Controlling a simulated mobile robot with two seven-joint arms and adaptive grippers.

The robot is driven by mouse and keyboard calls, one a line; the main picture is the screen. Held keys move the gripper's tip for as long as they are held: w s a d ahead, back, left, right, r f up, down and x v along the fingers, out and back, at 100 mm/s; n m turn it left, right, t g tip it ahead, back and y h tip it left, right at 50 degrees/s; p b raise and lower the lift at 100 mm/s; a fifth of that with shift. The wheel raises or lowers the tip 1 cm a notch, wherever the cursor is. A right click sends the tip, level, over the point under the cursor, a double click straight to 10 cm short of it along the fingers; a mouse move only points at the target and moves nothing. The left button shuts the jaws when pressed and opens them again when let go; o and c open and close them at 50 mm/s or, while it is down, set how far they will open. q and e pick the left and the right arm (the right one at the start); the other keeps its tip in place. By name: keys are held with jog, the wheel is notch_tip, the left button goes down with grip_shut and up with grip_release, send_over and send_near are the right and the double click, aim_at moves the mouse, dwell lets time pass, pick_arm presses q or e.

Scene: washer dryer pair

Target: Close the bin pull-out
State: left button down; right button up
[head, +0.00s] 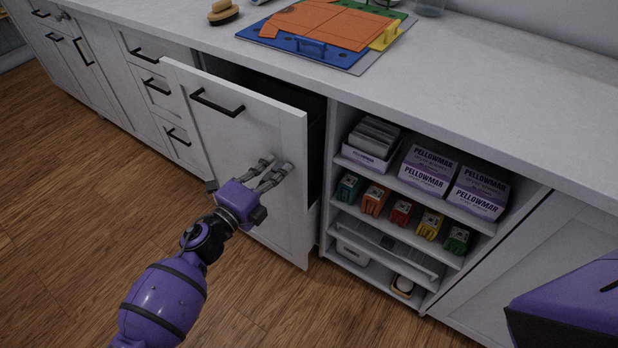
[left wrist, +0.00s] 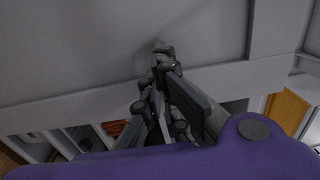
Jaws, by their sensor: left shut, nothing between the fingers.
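The bin pull-out (head: 240,130) is a white panel front with a black bar handle (head: 217,102) near its top. It stands out from the cabinet row, with a dark gap behind its top and right edge. My left gripper (head: 270,172) is in front of the panel's middle, below and right of the handle. Its fingers are together with nothing between them, and the tips are at or very near the panel face. In the left wrist view the gripper (left wrist: 165,75) points at the pale panel (left wrist: 80,50). My right gripper does not show.
Right of the pull-out, open shelves hold purple-labelled boxes (head: 427,171) and several small coloured containers (head: 401,210). The countertop (head: 450,75) above bears a coloured puzzle-like board (head: 325,30) and a brush (head: 222,12). Wooden floor (head: 70,230) is clear in front.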

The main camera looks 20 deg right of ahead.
pick_arm(q)
jog(key=b+x, duration=0.3)
jog(key=x, duration=0.7)
jog(key=shift+w+d, duration=0.25)
jog(key=shift+r, duration=0.15)
